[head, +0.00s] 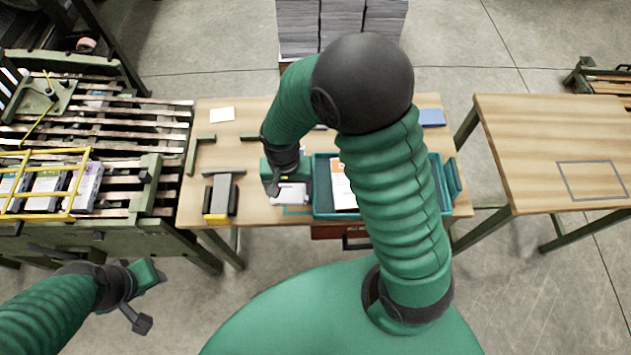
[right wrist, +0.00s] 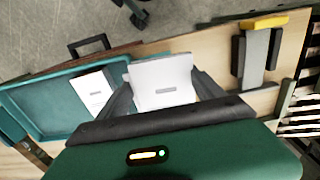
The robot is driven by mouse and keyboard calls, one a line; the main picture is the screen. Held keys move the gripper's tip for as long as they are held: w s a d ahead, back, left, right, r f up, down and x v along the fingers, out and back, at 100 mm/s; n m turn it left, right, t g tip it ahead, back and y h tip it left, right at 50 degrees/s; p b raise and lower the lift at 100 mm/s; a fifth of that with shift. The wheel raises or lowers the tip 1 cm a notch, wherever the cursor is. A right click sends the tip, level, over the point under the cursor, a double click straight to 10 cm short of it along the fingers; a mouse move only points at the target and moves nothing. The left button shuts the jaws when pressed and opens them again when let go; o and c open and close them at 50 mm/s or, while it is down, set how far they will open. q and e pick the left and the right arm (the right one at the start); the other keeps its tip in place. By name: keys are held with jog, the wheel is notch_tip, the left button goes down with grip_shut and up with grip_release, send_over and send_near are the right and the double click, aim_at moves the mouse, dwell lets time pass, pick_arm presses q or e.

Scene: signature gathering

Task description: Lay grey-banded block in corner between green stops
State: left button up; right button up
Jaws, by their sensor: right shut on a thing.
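My right gripper (head: 285,188) is over the table, left of the teal tray. It is shut on a white block (head: 293,194) with a short grey band, which also shows between the fingers in the right wrist view (right wrist: 162,80). Dark green stops form an angle (head: 191,157) at the table's back left, with bare wood inside it. Another short green stop (head: 249,138) lies to its right. My left gripper (head: 143,297) hangs over the floor at lower left, away from the table; its jaw opening is unclear.
The teal tray (head: 320,212) holds white blocks, one (right wrist: 93,91) with a grey mark. A grey holder with a yellow end (head: 217,200) stands front left. A white card (head: 222,114) lies at the back. My right arm hides part of the tray and table.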

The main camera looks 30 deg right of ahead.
aim_at(291, 210)
jog(key=f, duration=0.6)
jog(key=a+f+b, duration=0.1)
jog(key=f, duration=0.2)
jog(key=shift+f, duration=0.15)
jog(key=shift+c, duration=1.4)
jog(key=shift+s+d, duration=0.15)
jog(key=shift+d, duration=0.15)
jog(key=o, duration=1.7)
jog(key=shift+c, duration=0.2)
jog(key=shift+a, duration=0.1)
